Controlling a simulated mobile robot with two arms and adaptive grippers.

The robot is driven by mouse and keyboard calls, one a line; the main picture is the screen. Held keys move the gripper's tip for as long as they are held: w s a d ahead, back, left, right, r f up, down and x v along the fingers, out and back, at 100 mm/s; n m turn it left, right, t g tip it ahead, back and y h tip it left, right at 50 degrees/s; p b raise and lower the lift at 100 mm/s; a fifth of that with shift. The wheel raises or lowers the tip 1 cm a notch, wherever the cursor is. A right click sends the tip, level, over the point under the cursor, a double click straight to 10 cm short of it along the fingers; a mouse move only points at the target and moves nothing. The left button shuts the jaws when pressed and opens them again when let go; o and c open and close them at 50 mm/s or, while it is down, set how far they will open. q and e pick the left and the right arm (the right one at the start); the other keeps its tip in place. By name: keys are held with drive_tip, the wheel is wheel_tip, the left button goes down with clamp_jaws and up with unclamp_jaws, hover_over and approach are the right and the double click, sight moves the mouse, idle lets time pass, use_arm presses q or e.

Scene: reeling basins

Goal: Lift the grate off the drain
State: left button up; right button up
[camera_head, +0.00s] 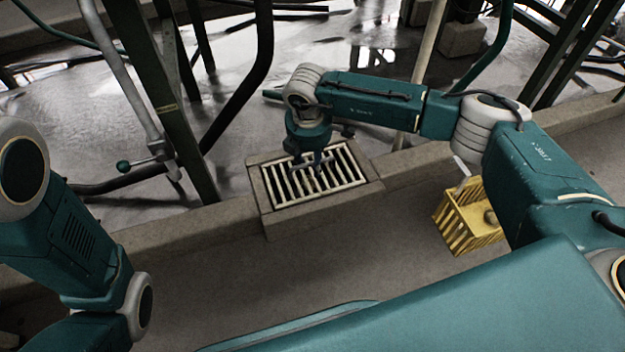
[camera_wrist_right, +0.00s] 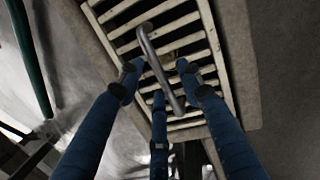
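The drain grate (camera_head: 346,168) is a pale slatted rectangle set in a stone surround at the middle of the head view. The same grate (camera_wrist_right: 205,62) fills the top of the right wrist view. A grey bar handle (camera_wrist_right: 152,52) crosses its slats. My right gripper (camera_head: 318,163) is just over the grate. In the right wrist view its blue fingers (camera_wrist_right: 160,78) are spread to both sides of the handle, with gaps showing, so it is open. The drain under the grate is hidden. Of my left arm only links show; its gripper is out of view.
A yellow slatted basket (camera_head: 468,222) stands on the floor right of the grate, beside my right arm. A stone curb (camera_head: 180,232) runs along both sides of the drain. Green metal legs (camera_head: 172,95) and wet floor lie beyond.

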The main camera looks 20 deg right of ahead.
drive_tip(key=shift+w+f, duration=0.1)
drive_tip(key=shift+f, duration=0.45)
drive_tip(key=shift+r, duration=0.1)
drive_tip(key=shift+c, duration=0.5)
clamp_jaws()
drive_tip(key=shift+r, duration=0.1)
